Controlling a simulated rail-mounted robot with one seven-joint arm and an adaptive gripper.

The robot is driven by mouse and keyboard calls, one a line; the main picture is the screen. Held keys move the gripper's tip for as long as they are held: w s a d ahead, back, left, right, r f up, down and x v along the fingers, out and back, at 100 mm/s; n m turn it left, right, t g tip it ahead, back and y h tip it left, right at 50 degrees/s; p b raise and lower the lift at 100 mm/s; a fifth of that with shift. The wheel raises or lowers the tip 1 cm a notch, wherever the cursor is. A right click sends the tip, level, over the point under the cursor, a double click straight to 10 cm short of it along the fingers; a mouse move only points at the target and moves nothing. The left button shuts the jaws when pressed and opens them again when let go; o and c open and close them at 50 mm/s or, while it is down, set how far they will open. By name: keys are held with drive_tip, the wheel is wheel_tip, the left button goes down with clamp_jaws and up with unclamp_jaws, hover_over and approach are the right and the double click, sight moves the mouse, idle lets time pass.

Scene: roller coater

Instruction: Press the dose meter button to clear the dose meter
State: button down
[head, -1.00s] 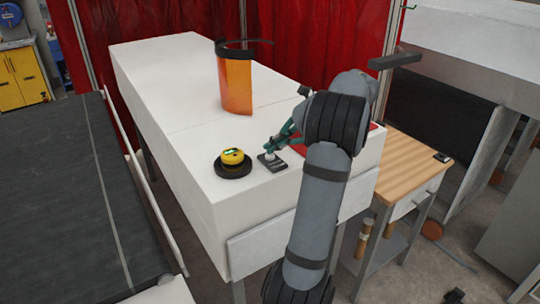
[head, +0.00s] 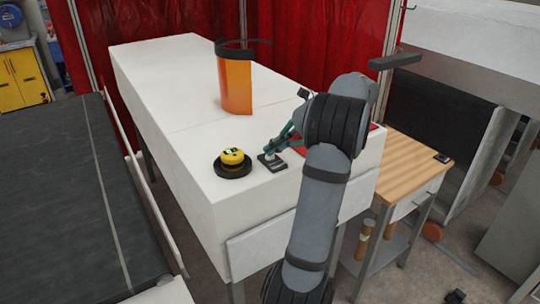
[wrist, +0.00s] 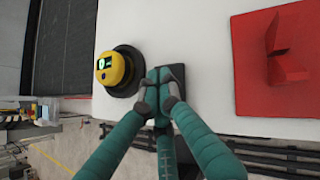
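The dose meter appears to be the yellow round device (head: 232,157) with a small display, on a black round base on the white bench near its front left corner. The wrist view shows it upper left (wrist: 112,68), its display lit with green and white. My gripper (head: 272,149) is right of the meter, apart from it. In the wrist view its teal fingers (wrist: 164,78) have their tips together. They hover over or touch a small flat black plate (head: 272,162) with a pale part; I cannot tell which. The fingers partly hide this plate.
The white bench (head: 170,95) carries an orange face shield (head: 235,85) further back. A red item (wrist: 282,65) lies right of my gripper. A dark conveyor (head: 60,200) runs along the left. A wooden-topped cart (head: 412,160) stands at the right.

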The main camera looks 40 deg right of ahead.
sight(274, 156)
drive_tip(key=shift+r, duration=0.1)
drive_tip(key=shift+r+p, duration=0.7)
drive_tip(key=shift+p, duration=0.1)
wheel_tip(274, 156, up, 5)
drive_tip(key=p, duration=0.4)
drive_tip(key=shift+p, duration=0.4)
idle(0.3)
